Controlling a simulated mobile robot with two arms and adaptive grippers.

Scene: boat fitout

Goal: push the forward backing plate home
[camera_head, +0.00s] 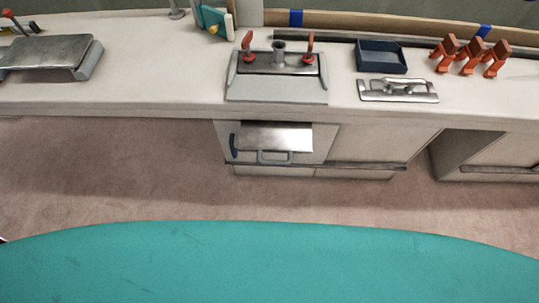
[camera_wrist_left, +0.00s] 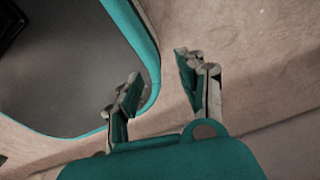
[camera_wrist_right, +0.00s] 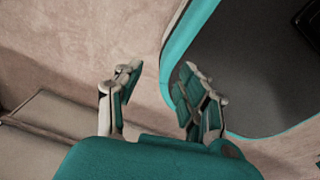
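I cannot tell for certain which part is the forward backing plate. A fixture (camera_head: 277,75) with a metal plate, a short post and two red-handled clamps stands mid-counter. Right of it lies a flat silver metal fitting (camera_head: 398,90). A thick grey metal slab (camera_head: 48,52) sits at the left of the counter. Neither gripper shows in the head view. My left gripper (camera_wrist_left: 158,76) is open and empty over bare floor in the left wrist view. My right gripper (camera_wrist_right: 160,76) is open and empty over the floor in the right wrist view. Both are away from the counter parts.
A dark blue bin (camera_head: 381,57) and several orange clamps (camera_head: 471,58) stand right on the counter. A teal tool (camera_head: 212,20) stands at the back. Below the fixture is a cabinet front (camera_head: 275,140) with a metal flap and handle. Open floor (camera_head: 120,180) lies between my base and the counter.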

